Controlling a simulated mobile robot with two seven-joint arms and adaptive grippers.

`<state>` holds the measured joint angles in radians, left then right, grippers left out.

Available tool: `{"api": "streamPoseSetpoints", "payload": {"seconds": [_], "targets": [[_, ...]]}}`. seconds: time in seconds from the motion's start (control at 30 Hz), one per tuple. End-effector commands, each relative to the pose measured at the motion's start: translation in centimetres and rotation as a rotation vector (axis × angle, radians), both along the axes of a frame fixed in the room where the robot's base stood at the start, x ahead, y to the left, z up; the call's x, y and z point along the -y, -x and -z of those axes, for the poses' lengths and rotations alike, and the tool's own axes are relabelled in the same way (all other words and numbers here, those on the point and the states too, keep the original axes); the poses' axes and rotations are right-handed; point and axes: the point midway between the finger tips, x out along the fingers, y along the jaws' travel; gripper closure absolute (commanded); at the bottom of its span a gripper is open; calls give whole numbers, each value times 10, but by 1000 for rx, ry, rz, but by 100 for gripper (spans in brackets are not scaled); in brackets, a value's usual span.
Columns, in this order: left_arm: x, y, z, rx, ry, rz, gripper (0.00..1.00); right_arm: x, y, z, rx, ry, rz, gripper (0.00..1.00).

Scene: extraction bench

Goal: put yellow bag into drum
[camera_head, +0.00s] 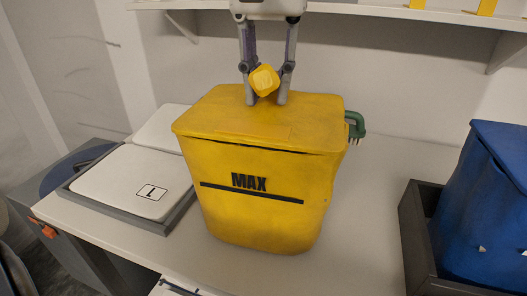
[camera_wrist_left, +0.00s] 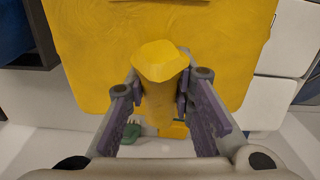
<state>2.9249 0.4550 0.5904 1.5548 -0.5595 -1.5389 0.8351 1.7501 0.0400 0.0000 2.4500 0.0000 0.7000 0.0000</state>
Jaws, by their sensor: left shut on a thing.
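My left gripper (camera_head: 266,98) points down over the yellow bin and is shut on a small yellow bag (camera_head: 264,79), which looks like a faceted block. The bag also shows between the fingers in the left wrist view (camera_wrist_left: 160,62). The large yellow bin (camera_head: 262,185), marked MAX, stands on the bench with its top covered by a yellow lid. The fingertips overlap the lid in the head view; I cannot tell whether they touch it. I cannot tell which container is the drum. My right gripper is in neither view.
A blue bin (camera_head: 487,205) stands in a dark tray (camera_head: 416,235) at the right. A white panel marked L (camera_head: 120,178) lies at the left. A green handle-like thing (camera_head: 355,126) is beside the yellow bin. A shelf (camera_head: 400,13) runs above. Bare bench lies between the bins.

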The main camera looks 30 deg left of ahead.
Motion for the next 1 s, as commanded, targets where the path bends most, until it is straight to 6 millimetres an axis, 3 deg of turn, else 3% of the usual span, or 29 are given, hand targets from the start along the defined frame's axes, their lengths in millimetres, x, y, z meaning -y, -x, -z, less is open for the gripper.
{"api": "streamPoseSetpoints", "payload": {"seconds": [0.43,1.0], "targets": [[0,0,-27,9,1,0,100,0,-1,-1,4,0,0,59],[0,1,-30,8,2,0,100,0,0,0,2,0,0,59]]}}
